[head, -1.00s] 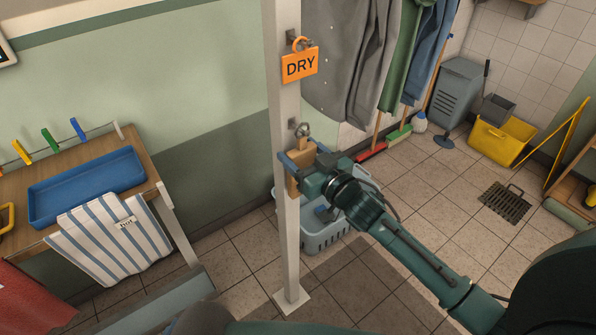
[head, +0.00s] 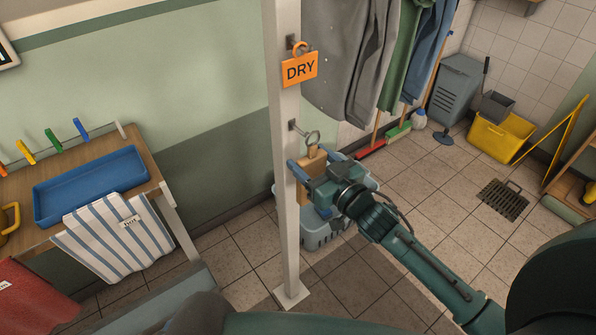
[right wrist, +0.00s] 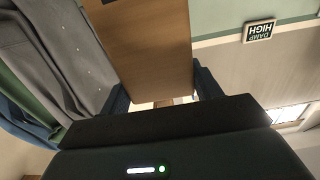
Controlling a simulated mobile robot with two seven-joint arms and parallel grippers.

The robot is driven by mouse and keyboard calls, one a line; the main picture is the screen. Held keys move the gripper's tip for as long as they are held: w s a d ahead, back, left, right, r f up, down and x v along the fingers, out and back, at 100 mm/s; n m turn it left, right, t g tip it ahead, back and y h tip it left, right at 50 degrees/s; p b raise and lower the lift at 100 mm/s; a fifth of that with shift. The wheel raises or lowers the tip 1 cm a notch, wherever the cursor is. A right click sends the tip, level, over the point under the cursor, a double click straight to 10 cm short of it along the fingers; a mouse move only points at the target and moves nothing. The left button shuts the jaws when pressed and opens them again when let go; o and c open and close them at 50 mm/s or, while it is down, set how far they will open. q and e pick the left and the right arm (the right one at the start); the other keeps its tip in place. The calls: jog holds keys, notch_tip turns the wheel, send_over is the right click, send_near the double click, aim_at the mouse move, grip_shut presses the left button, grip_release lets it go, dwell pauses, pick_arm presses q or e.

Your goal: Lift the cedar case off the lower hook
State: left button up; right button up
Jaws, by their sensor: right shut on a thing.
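The cedar case (head: 313,162) is a small tan wooden block with a metal ring (head: 313,138) on top. My right gripper (head: 309,170) is shut on it, one finger on each side, beside the pale post (head: 287,230). In the right wrist view the case (right wrist: 142,45) fills the space between the fingers. The lower hook (head: 297,127) sticks out of the post just above and left of the case. The ring is at the hook's tip; I cannot tell whether they still touch. My left gripper is not in view.
An orange DRY tag (head: 299,69) hangs on the upper hook. A pale blue basket (head: 322,235) stands on the floor behind the case. Hanging clothes (head: 345,60) are behind and right. A table with a blue tray (head: 92,187) is at left. Floor at right is mostly open.

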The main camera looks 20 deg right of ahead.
jog(key=shift+p+v, duration=1.25)
jog(key=shift+v, duration=2.25)
jog(key=shift+r, duration=0.1)
